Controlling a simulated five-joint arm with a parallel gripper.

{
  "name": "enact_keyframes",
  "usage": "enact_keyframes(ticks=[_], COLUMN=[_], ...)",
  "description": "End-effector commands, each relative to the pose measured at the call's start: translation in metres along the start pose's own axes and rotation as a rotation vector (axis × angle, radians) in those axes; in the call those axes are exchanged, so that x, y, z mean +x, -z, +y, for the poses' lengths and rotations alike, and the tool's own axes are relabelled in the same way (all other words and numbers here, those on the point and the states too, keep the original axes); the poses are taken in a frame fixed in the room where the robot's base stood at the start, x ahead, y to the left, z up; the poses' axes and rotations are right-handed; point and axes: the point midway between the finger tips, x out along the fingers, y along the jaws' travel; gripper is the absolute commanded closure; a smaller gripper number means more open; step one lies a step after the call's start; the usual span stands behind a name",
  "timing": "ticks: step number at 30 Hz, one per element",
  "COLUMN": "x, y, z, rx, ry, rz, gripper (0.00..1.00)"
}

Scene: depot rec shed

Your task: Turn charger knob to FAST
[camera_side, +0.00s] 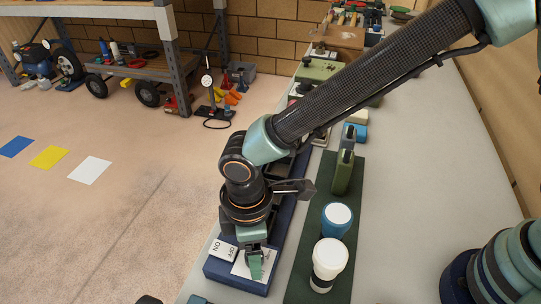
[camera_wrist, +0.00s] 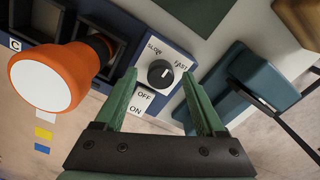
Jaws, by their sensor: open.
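The charger knob (camera_wrist: 160,74) is small, round and black, on a white plate marked SLOW (camera_wrist: 154,47) and FAST (camera_wrist: 181,65). It has a pale mark, but I cannot tell for certain which word it points to. My gripper (camera_wrist: 159,75) is open, its two green fingers on either side of the knob in the wrist view; no contact shows. A white OFF/ON switch (camera_wrist: 143,99) sits below the knob. In the side view, my gripper (camera_side: 254,264) is over the near end of the blue charger (camera_side: 232,278) and hides the knob.
An orange torch with a white face (camera_wrist: 44,80) stands by the charger's dark bays, left of my fingers in the wrist view. A teal object (camera_wrist: 248,78) is close on the right. In the side view, white-topped lamps (camera_side: 330,258) stand on a dark green mat (camera_side: 306,282) right of the charger.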

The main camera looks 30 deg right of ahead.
Motion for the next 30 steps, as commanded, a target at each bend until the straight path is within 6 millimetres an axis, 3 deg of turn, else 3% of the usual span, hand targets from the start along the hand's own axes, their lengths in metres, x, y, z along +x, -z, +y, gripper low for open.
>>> enact_keyframes(ticks=[10, 11, 16, 17, 30], x=[0.0048, 0.0048, 0.0046, 0.0046, 0.0041], y=[0.0002, 0.0002, 0.0002, 0.0002, 0.0002], z=[-0.0001, -0.0001, 0.0000, 0.0001, 0.0009], rx=[0.000, 0.000, 0.000, 0.000, 0.091], ry=[0.000, 0.000, 0.000, 0.000, -0.001], rz=[0.001, 0.001, 0.001, 0.001, 0.004], gripper=[0.28, 0.32, 0.97, 1.00, 1.00])
